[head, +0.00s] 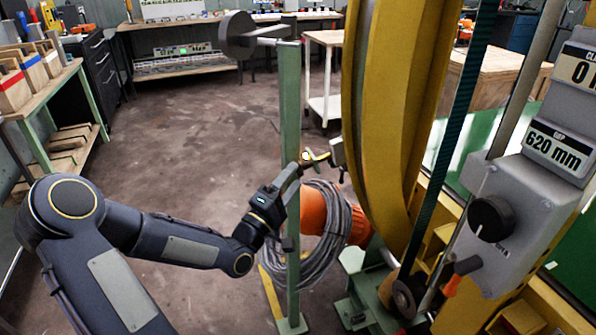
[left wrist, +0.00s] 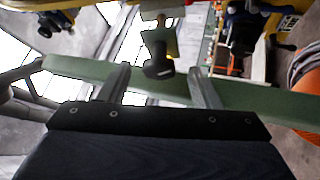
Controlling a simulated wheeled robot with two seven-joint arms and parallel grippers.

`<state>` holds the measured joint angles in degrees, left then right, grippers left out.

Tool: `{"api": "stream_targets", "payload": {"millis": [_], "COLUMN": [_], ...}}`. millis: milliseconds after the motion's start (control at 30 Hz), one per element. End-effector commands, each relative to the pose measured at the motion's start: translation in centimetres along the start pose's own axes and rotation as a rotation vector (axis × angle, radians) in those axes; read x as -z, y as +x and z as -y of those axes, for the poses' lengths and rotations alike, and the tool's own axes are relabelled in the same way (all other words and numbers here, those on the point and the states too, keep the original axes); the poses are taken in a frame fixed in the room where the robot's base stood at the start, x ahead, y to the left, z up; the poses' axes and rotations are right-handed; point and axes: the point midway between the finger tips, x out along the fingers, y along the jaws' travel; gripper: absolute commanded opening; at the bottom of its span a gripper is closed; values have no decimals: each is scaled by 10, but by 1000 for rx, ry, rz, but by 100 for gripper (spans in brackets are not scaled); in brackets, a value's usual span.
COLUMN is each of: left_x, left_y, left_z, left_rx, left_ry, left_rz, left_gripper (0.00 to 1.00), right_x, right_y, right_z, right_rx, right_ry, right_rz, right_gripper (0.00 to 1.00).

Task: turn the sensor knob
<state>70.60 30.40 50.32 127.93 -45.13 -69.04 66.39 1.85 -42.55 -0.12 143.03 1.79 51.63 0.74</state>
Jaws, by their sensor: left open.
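A small black knob (left wrist: 158,66) hangs under a yellowish bracket (left wrist: 160,40) in the left wrist view. It appears between the two fingertips of my open left gripper and seems to be beyond them; I see no contact. In the head view, a small grey sensor piece (head: 338,152) on a yellow bracket sits beside the large yellow ring, just right of the green post. My left gripper (head: 298,168) is at the post, left of that piece, and its fingertips are partly hard to make out. My right gripper is not in view.
The green post (head: 289,120) stands right at my left gripper and crosses the left wrist view as a bar (left wrist: 160,92). A coil of grey cable (head: 335,235) hangs below. A grey control box (head: 530,190) with a larger black knob (head: 491,218) stands right. Floor at left is clear.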

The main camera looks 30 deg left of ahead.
Motion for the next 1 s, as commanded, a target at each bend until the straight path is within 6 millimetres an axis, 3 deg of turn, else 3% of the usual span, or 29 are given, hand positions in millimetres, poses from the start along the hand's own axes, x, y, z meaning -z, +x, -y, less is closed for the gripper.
{"api": "stream_targets", "payload": {"millis": [100, 300, 867, 1000], "left_x": [1, 0, -1, -18], "left_y": [-21, -39, -41, -35], "left_z": [0, 0, 0, 12], "left_rx": [5, 1, 4, 116], "left_ry": [-1, -1, 2, 100], "left_rz": [-3, 0, 3, 64], "left_gripper": [57, 57, 57, 57], "right_x": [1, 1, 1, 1], "right_y": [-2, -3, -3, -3], "right_z": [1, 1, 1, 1], "right_rx": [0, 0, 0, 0], "right_ry": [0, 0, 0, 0], "right_rz": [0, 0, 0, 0], "right_gripper": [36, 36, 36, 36]}}
